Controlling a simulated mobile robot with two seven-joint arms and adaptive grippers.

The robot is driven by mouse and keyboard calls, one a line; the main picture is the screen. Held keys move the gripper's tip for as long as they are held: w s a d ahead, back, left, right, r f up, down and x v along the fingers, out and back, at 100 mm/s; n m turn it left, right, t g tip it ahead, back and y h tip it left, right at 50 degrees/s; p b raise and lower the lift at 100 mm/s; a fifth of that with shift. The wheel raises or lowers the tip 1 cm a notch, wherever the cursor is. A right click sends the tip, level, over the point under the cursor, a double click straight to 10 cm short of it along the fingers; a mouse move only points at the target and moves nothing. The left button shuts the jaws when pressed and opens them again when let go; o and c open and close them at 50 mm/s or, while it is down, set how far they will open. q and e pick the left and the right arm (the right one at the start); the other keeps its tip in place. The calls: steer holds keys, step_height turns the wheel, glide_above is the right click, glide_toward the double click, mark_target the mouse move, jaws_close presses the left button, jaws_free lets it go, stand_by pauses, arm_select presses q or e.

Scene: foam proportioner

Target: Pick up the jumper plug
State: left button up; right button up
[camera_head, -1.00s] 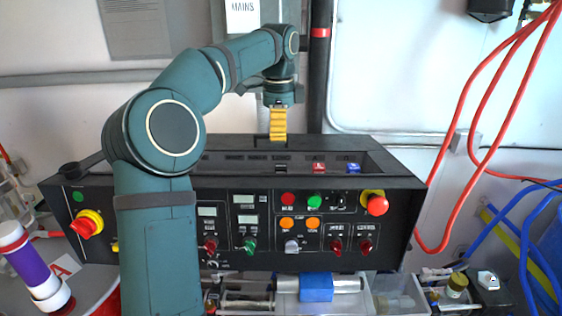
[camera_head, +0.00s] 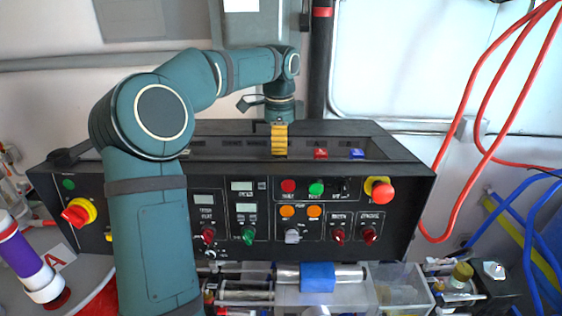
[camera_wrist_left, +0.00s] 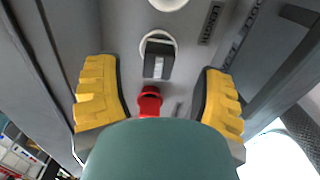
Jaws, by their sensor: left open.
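A dark plug with a grey face, apparently the jumper plug (camera_wrist_left: 158,60), sits in a pale-ringed round socket in the left wrist view. My left gripper (camera_head: 279,153) has yellow ribbed fingers pointing down over the recess on top of the black console (camera_head: 400,172). The left wrist view shows the same gripper (camera_wrist_left: 158,95) open, its fingers wide apart on either side of the line of the plug, with nothing between them held. In the head view the fingers hide the spot where the plug stands. My right gripper is not in view.
A red piece (camera_head: 320,153) and a blue piece (camera_head: 357,154) stand in the recess right of my fingers. A red part (camera_wrist_left: 150,101) shows near the plug in the wrist view. A dark pipe (camera_head: 320,70) rises behind the console. Red hoses (camera_head: 462,130) hang at right.

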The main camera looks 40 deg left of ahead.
arm_select(q)
step_height(320, 180, down, 5)
steer(key=shift+d+r, duration=0.1)
steer(key=shift+d, duration=0.05)
jaws_close()
